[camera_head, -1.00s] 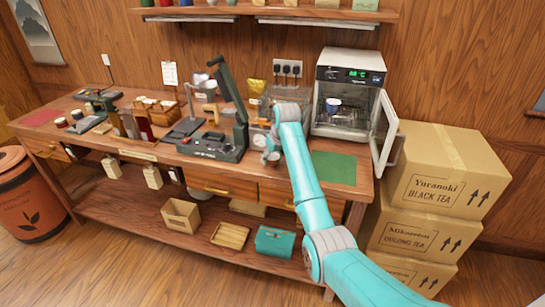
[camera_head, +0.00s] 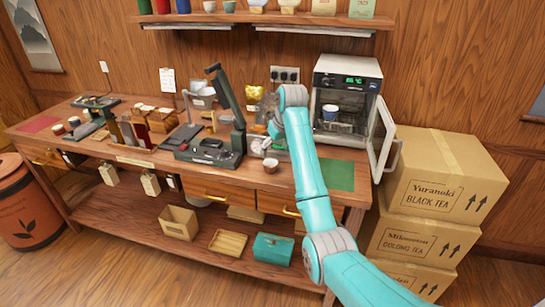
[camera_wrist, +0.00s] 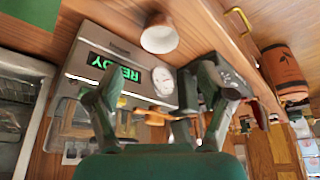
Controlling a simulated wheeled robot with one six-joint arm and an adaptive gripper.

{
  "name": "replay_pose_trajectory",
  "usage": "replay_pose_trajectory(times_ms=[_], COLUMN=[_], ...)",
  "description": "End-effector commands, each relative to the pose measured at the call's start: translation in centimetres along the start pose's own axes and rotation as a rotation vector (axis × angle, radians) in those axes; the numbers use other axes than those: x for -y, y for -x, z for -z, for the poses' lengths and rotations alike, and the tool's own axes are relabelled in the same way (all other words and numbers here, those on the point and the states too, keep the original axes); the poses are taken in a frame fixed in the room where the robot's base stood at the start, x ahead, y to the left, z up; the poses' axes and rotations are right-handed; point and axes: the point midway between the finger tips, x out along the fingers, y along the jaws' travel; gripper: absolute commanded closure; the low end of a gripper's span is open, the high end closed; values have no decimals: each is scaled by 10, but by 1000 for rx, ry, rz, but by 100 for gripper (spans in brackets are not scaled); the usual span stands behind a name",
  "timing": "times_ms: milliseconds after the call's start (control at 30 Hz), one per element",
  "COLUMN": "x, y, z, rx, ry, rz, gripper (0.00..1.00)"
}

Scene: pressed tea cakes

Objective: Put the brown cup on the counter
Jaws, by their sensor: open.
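A small cup (camera_head: 270,165) with a pale rim and brownish side stands on the wooden counter (camera_head: 300,185) near its front edge. In the wrist view the cup (camera_wrist: 158,38) looks pinkish tan with a pale inside, beyond the fingertips and beside the device with the green READY display (camera_wrist: 115,72). My gripper (camera_head: 270,140) is just above and behind the cup in the head view. In the wrist view my gripper (camera_wrist: 160,98) has its two fingers spread wide with nothing between them. The cup is apart from the fingers.
A green mat (camera_head: 335,176) lies bare to the right. An open-doored cabinet (camera_head: 345,90) holds a white and blue cup (camera_head: 331,112). A dark press (camera_head: 212,150) stands left of my gripper. Cartons (camera_head: 440,180) are stacked at right.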

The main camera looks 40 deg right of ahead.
Motion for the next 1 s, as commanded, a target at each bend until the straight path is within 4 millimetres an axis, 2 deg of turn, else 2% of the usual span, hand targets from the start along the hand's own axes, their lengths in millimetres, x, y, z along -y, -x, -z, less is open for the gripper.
replay_pose_trajectory(times_ms=[100, 300, 1000], x=[0, 0, 0], y=[15, 26, 26], z=[0, 0, 0], rx=[-1, 1, 1], ry=[0, 0, 0], rz=[0, 0, 0], gripper=[19, 19, 19])
